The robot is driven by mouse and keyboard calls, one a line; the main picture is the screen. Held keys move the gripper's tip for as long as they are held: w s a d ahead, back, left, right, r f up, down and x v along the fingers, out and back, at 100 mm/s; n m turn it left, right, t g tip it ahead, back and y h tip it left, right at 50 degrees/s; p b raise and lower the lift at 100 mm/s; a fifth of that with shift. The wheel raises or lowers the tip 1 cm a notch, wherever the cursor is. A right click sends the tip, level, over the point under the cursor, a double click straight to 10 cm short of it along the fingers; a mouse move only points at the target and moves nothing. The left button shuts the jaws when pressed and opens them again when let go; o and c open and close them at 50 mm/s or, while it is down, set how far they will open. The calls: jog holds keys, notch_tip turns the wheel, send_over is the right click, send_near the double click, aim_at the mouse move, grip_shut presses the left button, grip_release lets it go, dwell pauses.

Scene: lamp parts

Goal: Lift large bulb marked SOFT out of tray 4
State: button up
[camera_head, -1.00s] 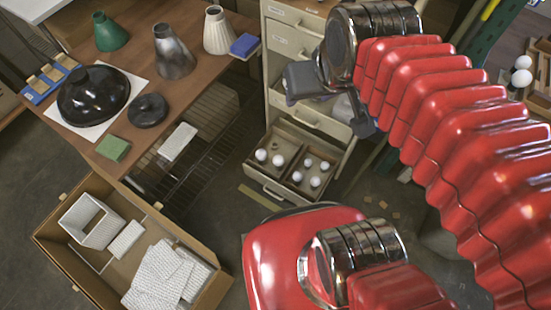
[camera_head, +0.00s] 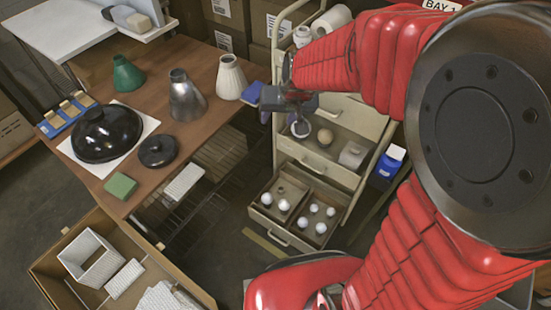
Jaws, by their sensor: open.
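The large bulb marked SOFT cannot be singled out; no marking or tray number is legible. A pale round bulb (camera_head: 300,129) and a beige round one (camera_head: 325,137) are in the open upper drawer (camera_head: 340,176) of the cabinet. White bulbs (camera_head: 284,205) sit in the left part of the open lower drawer (camera_head: 267,228), and several more (camera_head: 321,228) in its right part. My gripper (camera_head: 297,119) is open and points down over the left side of the upper drawer, close above the pale bulb. Whether it touches that bulb is unclear.
A brown bench (camera_head: 196,135) at left holds lamp shades and a black dome (camera_head: 104,133). An open carton (camera_head: 70,290) stands at lower left. Blue box (camera_head: 389,161) is right of the cabinet. My red arm covers much of the right side.

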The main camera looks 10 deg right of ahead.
jog(key=w+a+f+m, duration=0.1)
jog(key=w+f, duration=0.6)
jog(key=f, duration=0.5)
jog(key=m+g+h, duration=0.1)
jog(key=m+h, duration=0.2)
send_near(284, 205)
jog(key=shift+s+a+r, duration=0.15)
jog(key=shift+a+r, duration=0.15)
jog(key=shift+r, duration=0.25)
jog(key=shift+x, duration=6.95)
jog(key=shift+s+d, duration=0.1)
jog(key=shift+d, duration=0.1)
jog(key=shift+c, duration=0.2)
